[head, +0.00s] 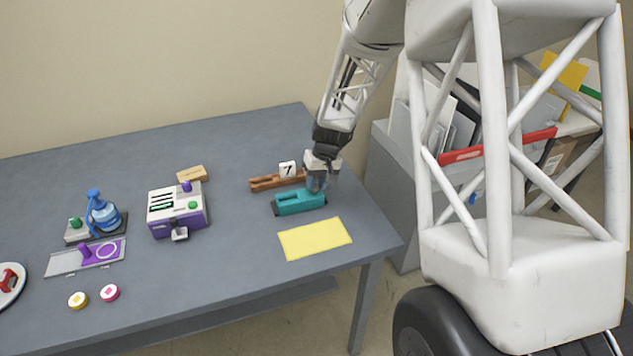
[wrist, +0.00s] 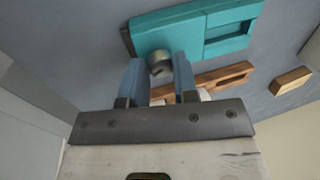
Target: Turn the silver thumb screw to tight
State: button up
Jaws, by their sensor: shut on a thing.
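The silver thumb screw (wrist: 158,62) shows in the wrist view as a round metal knob on the teal block (wrist: 186,32). My gripper (wrist: 160,76) has its two blue fingers on either side of the knob and is shut on it. In the head view the teal block (head: 299,202) lies on the grey table, and my gripper (head: 316,184) comes down onto its top from above. The screw is hidden there behind the fingers. How far it is turned cannot be told.
A brown wooden holder with a "7" tag (head: 288,169) stands just behind the teal block. A yellow sheet (head: 314,239) lies in front, near the table's right edge. A purple and white machine (head: 176,210) is to the left, with clear table between.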

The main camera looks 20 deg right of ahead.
jog(key=shift+s+m+t, duration=0.1)
jog(key=shift+m+t, duration=0.3)
jog(key=shift+m, duration=1.5)
jog(key=o, duration=0.9)
jog(key=shift+r, duration=0.1)
